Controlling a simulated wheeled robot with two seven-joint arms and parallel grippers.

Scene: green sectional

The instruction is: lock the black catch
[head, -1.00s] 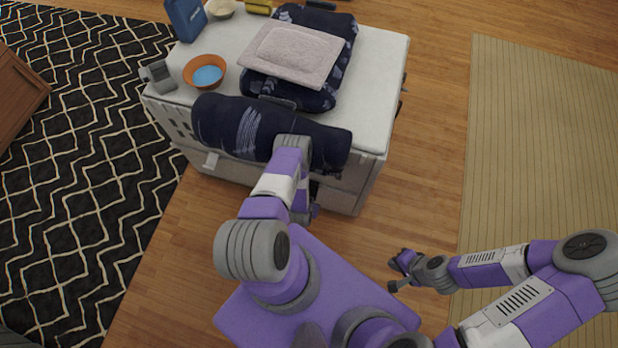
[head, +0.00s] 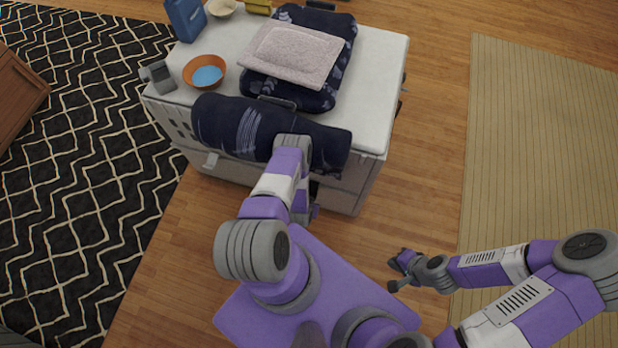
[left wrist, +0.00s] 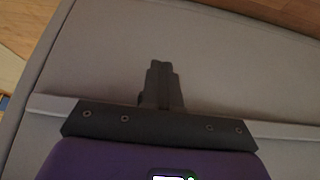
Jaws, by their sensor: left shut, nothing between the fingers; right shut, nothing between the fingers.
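A white chest (head: 372,95) stands at the top centre of the head view. No black catch shows clearly; my left arm and a dark rolled cloth cover part of the chest's front. A small pale catch (head: 211,160) shows on the front's left part. My left gripper (left wrist: 161,75) is shut and empty in the left wrist view, its dark fingers in front of a grey panel (left wrist: 230,75) with a raised strip across it. I cannot tell whether they touch it. In the head view this gripper is mostly hidden under its arm. My right gripper (head: 398,271) is shut and empty, above bare floor.
A black patterned rug (head: 80,190) lies left, a tan mat (head: 540,140) right.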

